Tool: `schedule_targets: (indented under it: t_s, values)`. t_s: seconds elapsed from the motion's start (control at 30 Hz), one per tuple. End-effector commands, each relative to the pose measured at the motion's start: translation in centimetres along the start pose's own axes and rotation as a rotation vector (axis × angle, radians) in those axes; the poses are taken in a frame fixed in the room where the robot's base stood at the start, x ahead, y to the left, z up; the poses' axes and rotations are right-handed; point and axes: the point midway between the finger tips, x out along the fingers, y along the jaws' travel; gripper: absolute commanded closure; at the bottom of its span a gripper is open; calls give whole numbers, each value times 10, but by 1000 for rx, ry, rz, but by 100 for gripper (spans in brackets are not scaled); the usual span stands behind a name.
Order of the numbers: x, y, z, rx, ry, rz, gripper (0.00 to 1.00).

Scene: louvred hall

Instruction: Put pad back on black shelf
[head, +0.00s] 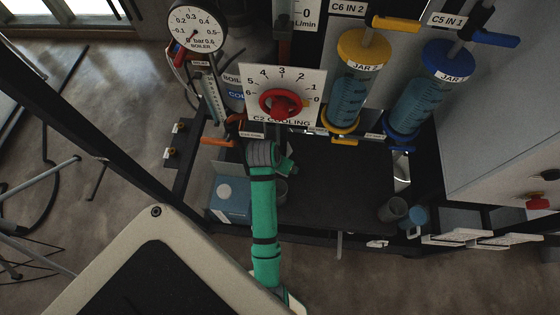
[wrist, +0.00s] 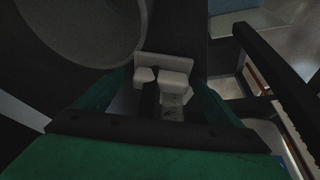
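The black shelf (head: 335,195) is the dark flat surface below the dial and jars in the head view. My green arm reaches up across its left part, and my gripper is hidden there behind the arm. In the wrist view, the pale fingertips of my gripper (wrist: 160,80) show close together with a narrow dark gap. A pale flat piece (wrist: 165,61) lies just beyond them; I cannot tell whether it is the pad or whether they touch it. I cannot make out a pad for sure in either view.
A blue-white box (head: 231,201) stands on the shelf's left. A grey cup (head: 393,209) and a blue cup (head: 415,218) stand at its right front corner. A large dark round shape (wrist: 85,30) is close to my gripper. Dial panel (head: 284,95) and jars stand behind.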

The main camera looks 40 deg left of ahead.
Motion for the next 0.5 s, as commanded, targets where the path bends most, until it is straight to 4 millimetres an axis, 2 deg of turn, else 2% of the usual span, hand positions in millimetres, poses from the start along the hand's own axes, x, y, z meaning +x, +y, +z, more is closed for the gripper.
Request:
schedule_targets:
  t_s: [0.27,0.37,0.5]
  values:
    - [-4,0,-2,0,1,-1,12]
    - [-14,0,-2,0,2,-1,12]
    - [-39,0,-2,0,4,-2,12]
